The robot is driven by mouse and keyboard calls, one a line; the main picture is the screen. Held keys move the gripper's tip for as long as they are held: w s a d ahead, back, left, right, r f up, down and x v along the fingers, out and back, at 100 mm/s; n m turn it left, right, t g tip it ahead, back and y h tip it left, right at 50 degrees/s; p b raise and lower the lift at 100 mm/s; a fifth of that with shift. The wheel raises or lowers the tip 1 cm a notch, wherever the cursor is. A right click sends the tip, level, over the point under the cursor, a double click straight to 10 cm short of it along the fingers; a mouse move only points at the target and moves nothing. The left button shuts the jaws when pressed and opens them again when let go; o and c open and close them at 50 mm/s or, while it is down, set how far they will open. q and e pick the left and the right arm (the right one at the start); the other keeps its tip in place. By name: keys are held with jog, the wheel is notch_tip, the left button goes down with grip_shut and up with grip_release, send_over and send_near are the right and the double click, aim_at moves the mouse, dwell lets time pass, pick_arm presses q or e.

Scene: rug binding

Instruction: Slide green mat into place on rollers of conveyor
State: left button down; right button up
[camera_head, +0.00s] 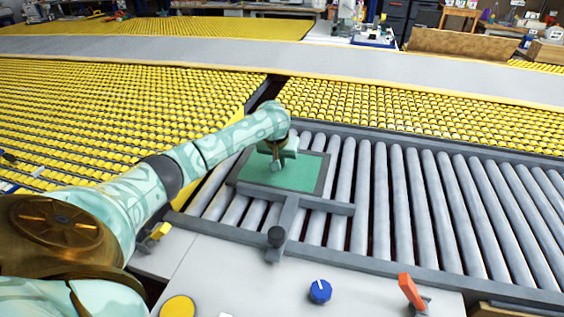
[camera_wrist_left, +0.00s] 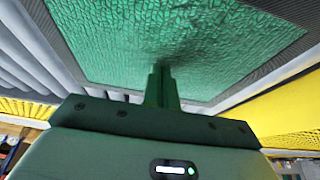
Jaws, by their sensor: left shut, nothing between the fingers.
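The green mat (camera_head: 305,174) has a dark border and lies flat on the grey rollers (camera_head: 402,200), near the left end of the conveyor. It also fills the upper part of the left wrist view (camera_wrist_left: 150,35), with a cracked, textured green surface. My left gripper (camera_head: 277,167) points down over the far middle of the mat. Its fingers are shut together with nothing between them, and in the left wrist view the fingertips (camera_wrist_left: 161,68) appear at or very near the mat's surface; I cannot tell whether they touch. My right gripper is not in view.
A blue dial (camera_head: 320,291), an orange-red lever (camera_head: 411,291) and a yellow button (camera_head: 178,307) sit on the near panel. Yellow roller beds (camera_head: 400,110) lie behind.

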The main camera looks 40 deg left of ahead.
aim_at(308, 171)
pick_arm(q)
jog(key=shift+f, duration=0.1)
